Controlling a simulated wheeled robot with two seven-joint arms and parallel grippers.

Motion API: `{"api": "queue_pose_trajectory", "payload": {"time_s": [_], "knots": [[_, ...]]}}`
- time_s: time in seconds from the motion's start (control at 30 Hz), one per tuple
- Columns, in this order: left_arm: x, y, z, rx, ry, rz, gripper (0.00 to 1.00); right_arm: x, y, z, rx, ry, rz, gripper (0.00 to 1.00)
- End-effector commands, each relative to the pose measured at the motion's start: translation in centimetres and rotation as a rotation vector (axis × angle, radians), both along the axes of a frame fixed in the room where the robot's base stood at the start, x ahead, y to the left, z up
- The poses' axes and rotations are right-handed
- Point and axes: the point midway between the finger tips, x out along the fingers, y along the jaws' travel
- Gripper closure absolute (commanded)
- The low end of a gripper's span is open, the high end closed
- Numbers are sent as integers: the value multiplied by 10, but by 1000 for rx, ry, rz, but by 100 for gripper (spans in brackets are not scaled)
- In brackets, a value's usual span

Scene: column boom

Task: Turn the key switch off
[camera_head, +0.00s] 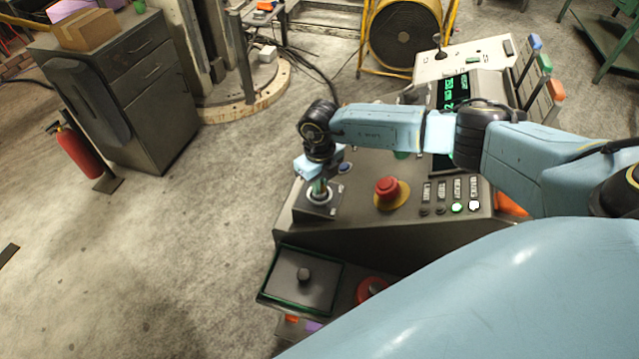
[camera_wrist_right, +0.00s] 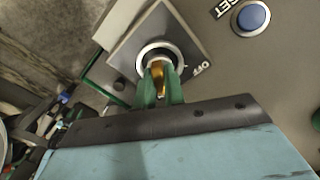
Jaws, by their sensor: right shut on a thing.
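The key switch (camera_head: 317,200) sits on a square plate at the left end of the grey control console. In the right wrist view the key switch (camera_wrist_right: 158,54) shows its round metal collar, a brass key (camera_wrist_right: 158,76) and an OFF label at its lower right. My right gripper (camera_head: 319,185) reaches down over the switch. Its green fingertips (camera_wrist_right: 160,88) are shut on the key, one on each side. The key's exact angle is partly hidden by the fingers. My left gripper is not in view.
A blue RESET button (camera_wrist_right: 253,17) lies close beside the switch. A red emergency stop (camera_head: 387,188) and a row of small switches and lamps (camera_head: 450,207) are to the right. A box with a black knob (camera_head: 303,274) stands below. Open floor lies left.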

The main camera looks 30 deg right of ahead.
Motion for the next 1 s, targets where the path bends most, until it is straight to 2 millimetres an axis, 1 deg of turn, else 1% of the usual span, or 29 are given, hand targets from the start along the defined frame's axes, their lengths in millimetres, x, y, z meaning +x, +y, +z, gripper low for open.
{"api": "queue_pose_trajectory", "payload": {"time_s": [0.27,1.0], "knots": [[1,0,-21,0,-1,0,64,1,0,-2,-1,-2,211,100],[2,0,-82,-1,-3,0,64,1,0,-2,-1,-4,911,100]]}}
